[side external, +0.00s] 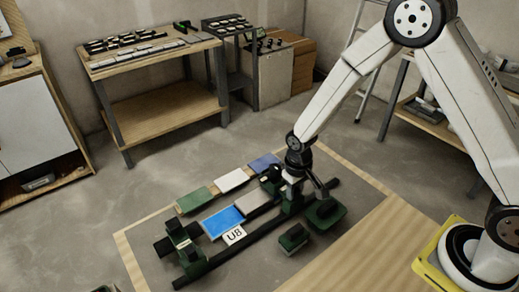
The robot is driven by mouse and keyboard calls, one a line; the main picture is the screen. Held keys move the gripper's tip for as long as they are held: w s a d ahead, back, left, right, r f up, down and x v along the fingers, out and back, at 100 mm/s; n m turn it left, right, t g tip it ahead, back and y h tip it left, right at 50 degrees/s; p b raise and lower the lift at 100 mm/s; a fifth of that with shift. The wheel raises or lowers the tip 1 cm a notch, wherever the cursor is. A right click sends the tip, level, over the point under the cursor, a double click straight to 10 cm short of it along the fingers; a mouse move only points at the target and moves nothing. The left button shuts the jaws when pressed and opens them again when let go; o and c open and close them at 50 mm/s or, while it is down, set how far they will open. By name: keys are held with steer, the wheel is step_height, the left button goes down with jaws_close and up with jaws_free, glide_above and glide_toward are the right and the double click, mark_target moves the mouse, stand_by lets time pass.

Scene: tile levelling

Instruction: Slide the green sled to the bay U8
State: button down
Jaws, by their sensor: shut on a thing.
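My gripper (291,186) is low over the far right part of the long dark rail (238,245). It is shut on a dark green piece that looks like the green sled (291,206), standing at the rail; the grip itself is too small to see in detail. The bay label U8 (235,235) is a white plate to the left of the sled, in front of a bright blue tile (222,221). A grey tile (254,203) lies between the blue tile and the sled.
A dark green frame (181,246) stands at the rail's left end. A green block (293,238) and a larger green-topped piece (325,213) lie in front on the right. Green (195,200), white (231,180) and violet-blue (264,162) tiles lie behind in a row.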

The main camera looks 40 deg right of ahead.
steer(key=shift+a, duration=7.6)
steer(key=shift+c, duration=2.4)
jaws_free()
step_height(320, 180, up, 7)
steer(key=shift+d, duration=0.15)
